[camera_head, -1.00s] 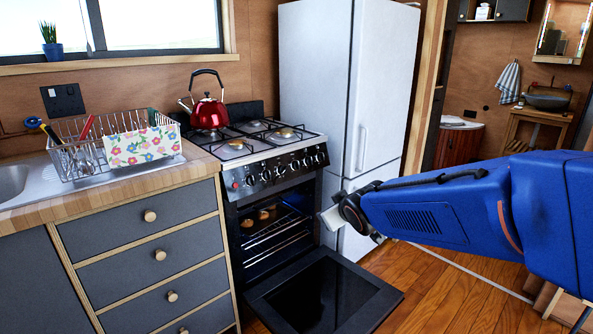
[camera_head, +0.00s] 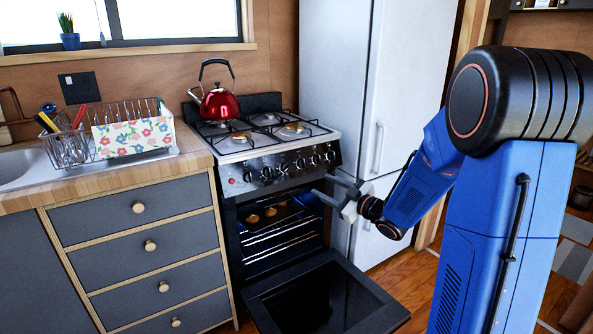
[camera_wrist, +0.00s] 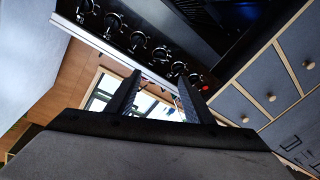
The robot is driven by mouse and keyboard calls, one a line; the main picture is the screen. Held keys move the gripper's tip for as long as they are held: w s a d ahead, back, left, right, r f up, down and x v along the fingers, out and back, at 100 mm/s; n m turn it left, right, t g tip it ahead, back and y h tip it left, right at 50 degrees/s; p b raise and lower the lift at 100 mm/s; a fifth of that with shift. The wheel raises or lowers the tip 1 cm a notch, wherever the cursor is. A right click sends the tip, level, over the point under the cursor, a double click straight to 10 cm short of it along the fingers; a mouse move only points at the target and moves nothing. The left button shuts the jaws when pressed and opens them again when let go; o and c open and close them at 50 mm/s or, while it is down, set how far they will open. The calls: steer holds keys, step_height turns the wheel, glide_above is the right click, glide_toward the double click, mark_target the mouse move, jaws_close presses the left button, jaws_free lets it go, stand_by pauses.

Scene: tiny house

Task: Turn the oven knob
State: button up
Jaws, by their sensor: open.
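The stove's black control panel carries a row of several oven knobs (camera_head: 283,168), with a small red light at its left end. In the wrist view the knobs (camera_wrist: 138,40) run diagonally across the top, beyond the fingers. My gripper (camera_head: 322,187) is open and empty, just below and in front of the right end of the panel. Its two fingers also show in the wrist view (camera_wrist: 160,76), spread apart. No contact with a knob is visible. Which knob is meant cannot be told.
The oven door (camera_head: 325,296) hangs open below my gripper, and food (camera_head: 262,214) lies on a rack inside. A red kettle (camera_head: 219,104) stands on the hob. A white fridge (camera_head: 345,75) is close on the right, drawers (camera_head: 140,255) on the left.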

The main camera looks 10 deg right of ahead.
mark_target(288, 169)
steer(key=x, duration=1.7)
steer(key=shift+w+a+r, duration=0.1)
steer(key=shift+w, duration=0.05)
steer(key=shift+c, duration=0.3)
steer(key=c, duration=1)
